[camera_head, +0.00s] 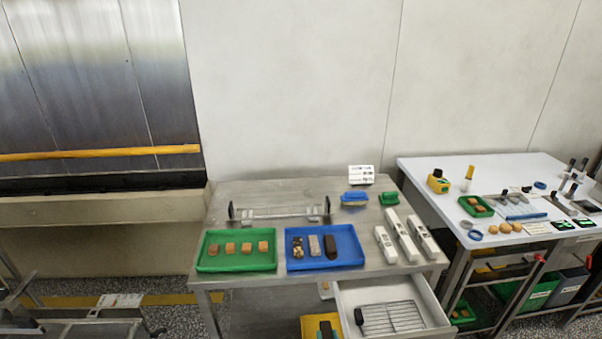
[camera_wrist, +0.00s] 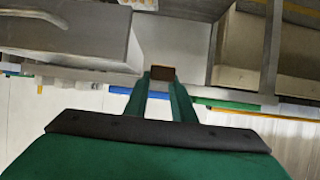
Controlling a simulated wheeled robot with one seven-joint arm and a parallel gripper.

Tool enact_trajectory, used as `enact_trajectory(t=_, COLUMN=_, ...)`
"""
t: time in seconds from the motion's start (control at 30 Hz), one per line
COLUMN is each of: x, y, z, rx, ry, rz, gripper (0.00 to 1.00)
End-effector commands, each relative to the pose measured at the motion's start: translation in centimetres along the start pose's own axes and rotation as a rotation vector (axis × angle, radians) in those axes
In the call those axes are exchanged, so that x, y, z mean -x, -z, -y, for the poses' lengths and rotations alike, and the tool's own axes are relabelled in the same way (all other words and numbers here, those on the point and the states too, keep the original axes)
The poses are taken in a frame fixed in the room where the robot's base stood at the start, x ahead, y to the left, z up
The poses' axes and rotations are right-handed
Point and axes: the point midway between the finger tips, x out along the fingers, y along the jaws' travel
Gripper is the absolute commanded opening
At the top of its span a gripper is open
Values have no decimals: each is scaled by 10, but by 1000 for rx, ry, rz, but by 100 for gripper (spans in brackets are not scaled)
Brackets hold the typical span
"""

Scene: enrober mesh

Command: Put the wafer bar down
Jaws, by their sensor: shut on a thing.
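In the wrist view my gripper (camera_wrist: 161,88) has its two green fingers closed on a small brown block, the wafer bar (camera_wrist: 162,73), seen end-on at the fingertips. The bar is held in the air in front of the steel table, apart from any surface. The head view does not show my gripper or the held bar. There, a green tray (camera_head: 236,268) with several tan pieces lies at the table's front left. A blue tray (camera_head: 346,264) beside it holds three bars: one speckled, one greyish and one dark brown.
The steel table (camera_head: 281,190) has a rack with dark end posts (camera_head: 278,212) behind the trays and white devices (camera_head: 403,236) at right. An open drawer (camera_head: 369,292) with a wire grid juts out below. A cluttered white table (camera_head: 420,169) stands at right.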

Motion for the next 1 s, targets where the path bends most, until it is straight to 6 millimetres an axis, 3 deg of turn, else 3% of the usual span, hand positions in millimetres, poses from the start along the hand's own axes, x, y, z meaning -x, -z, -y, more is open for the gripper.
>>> enact_trajectory(t=0.03, x=-7, y=-26, z=8, rx=-4, ry=0, rz=13, gripper=10)
enact_trajectory(t=0.3, x=-47, y=-140, z=46, rx=-16, ry=-27, rz=11, gripper=10)
enact_trajectory(t=0.5, x=-70, y=-202, z=67, rx=-22, ry=-43, rz=6, gripper=10)
enact_trajectory(t=0.63, x=-77, y=-222, z=73, rx=-24, ry=-50, rz=1, gripper=10)
enact_trajectory(t=1.0, x=-76, y=-218, z=75, rx=-22, ry=-44, rz=0, gripper=10)
